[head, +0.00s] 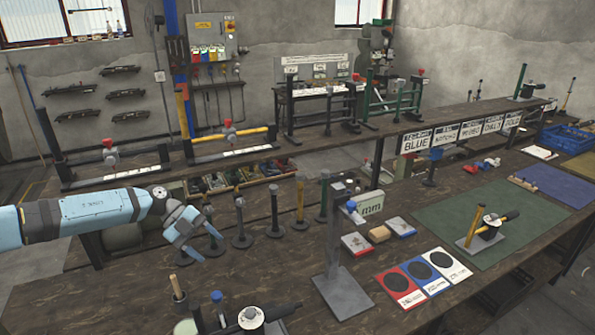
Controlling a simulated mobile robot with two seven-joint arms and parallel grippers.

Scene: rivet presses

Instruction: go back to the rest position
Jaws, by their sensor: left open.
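My left arm comes in from the left, light blue and grey. Its gripper (207,246) hangs above the left part of the wooden workbench (120,290), pointing down and to the right. The fingers are apart and I see nothing between them. The gripper is left of a row of dark posts on round bases, such as the black post (240,225), and partly covers the ones behind it. My right gripper does not show.
A grey press stand (342,293) stands mid-bench. Red, blue and white cards (401,287) lie right of it, then a green mat (480,215) with a yellow-handled tool. Tools stand at the front edge. A raised shelf (440,120) runs behind.

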